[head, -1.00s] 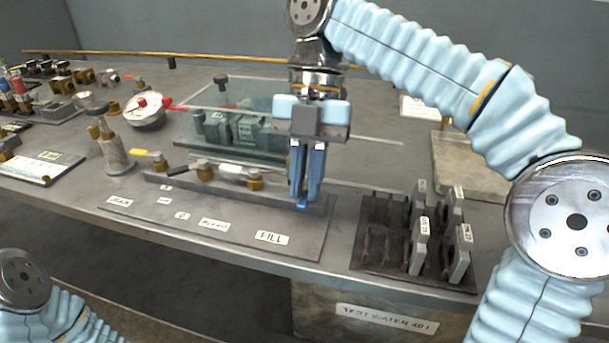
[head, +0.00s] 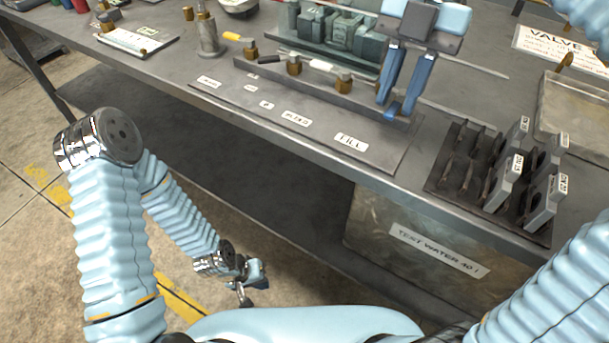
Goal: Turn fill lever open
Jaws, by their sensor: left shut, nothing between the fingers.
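The FILL label (head: 351,142) is on the front of the grey valve plate (head: 325,128) on the bench. My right gripper (head: 394,108) points down over the plate's right end, behind and right of that label. Its two blue fingers are a little apart at the top, with a small blue piece at their tips. I cannot tell whether that piece is the fill lever's handle or part of the fingers. No other part of the fill lever shows clearly. My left gripper (head: 246,294) is shut and empty, low in front of the bench, well away from the valves.
Levers with yellow (head: 232,36), black (head: 268,59) and white (head: 321,65) handles stand left of my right gripper. A dark rack (head: 446,190) with grey tagged plates is to the right. A tank labelled TEST WATER (head: 400,265) stands below the bench.

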